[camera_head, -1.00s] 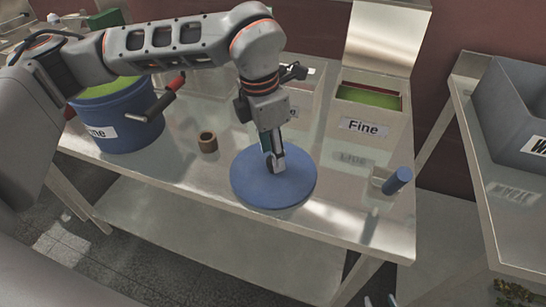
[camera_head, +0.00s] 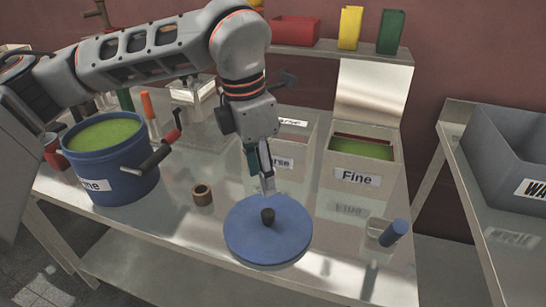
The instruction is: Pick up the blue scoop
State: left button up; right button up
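The blue scoop (camera_head: 393,232) lies near the right front corner of the metal table. Its blue cylindrical handle points up and to the right, and its pale scoop end is hard to make out. My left gripper (camera_head: 267,186) hangs over the middle of the table, just above the dark knob of a round blue lid, well to the left of the scoop. It holds nothing that I can see; its fingers are seen edge-on, so their gap does not show. My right gripper is out of view.
The blue lid (camera_head: 250,238) lies flat at the table front. A blue pot (camera_head: 115,180) of green powder stands left, with a small brown ring (camera_head: 202,195) beside it. A bin labelled Fine (camera_head: 355,180) stands behind the scoop. A grey bin (camera_head: 510,160) is on the right table.

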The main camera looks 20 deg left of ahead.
aim_at(380, 234)
jog(key=k, duration=1)
